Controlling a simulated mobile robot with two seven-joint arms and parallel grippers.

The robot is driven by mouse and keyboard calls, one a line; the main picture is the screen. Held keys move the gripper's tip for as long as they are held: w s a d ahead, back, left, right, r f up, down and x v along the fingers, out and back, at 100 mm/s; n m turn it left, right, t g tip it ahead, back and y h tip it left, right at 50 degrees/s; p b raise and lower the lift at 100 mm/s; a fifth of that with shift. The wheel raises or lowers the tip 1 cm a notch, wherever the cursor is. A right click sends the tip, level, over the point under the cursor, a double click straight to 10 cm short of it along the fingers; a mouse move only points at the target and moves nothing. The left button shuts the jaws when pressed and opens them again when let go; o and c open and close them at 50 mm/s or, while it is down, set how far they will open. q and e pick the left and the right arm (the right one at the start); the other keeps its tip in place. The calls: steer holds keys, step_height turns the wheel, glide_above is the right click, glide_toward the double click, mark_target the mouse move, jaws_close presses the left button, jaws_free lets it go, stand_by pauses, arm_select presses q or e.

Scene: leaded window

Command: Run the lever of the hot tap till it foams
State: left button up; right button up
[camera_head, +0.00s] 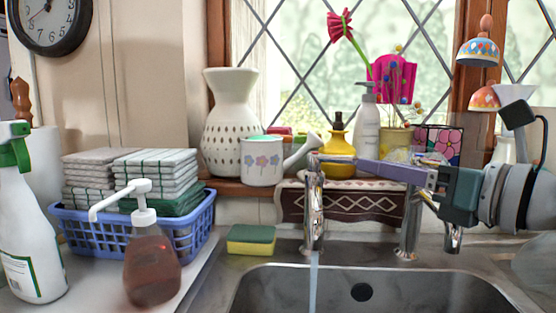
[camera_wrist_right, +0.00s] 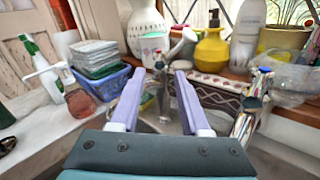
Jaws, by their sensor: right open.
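The left chrome tap (camera_head: 313,212) stands at the back of the sink, and a thin stream of water (camera_head: 313,284) runs from it. I see no foam. I cannot read a hot or cold mark. My right gripper (camera_head: 320,157) reaches in from the right at the height of this tap's top. In the wrist view its two pale fingers (camera_wrist_right: 160,73) are apart, with the tap's top between or just beyond the tips; contact is unclear. The right chrome tap (camera_head: 410,222) stands below my right arm. My left gripper is not in view.
A yellow-green sponge (camera_head: 251,239) lies left of the taps. A soap bottle (camera_head: 152,265) and a blue basket (camera_head: 88,233) of cloths stand further left. A watering can (camera_head: 262,162), yellow bottle (camera_head: 337,150) and white dispenser (camera_head: 366,125) crowd the sill close behind the gripper.

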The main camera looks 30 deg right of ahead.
steer(key=s+p, duration=0.2)
steer(key=s, duration=0.1)
steer(key=shift+d, duration=0.15)
steer(key=shift+c, duration=0.3)
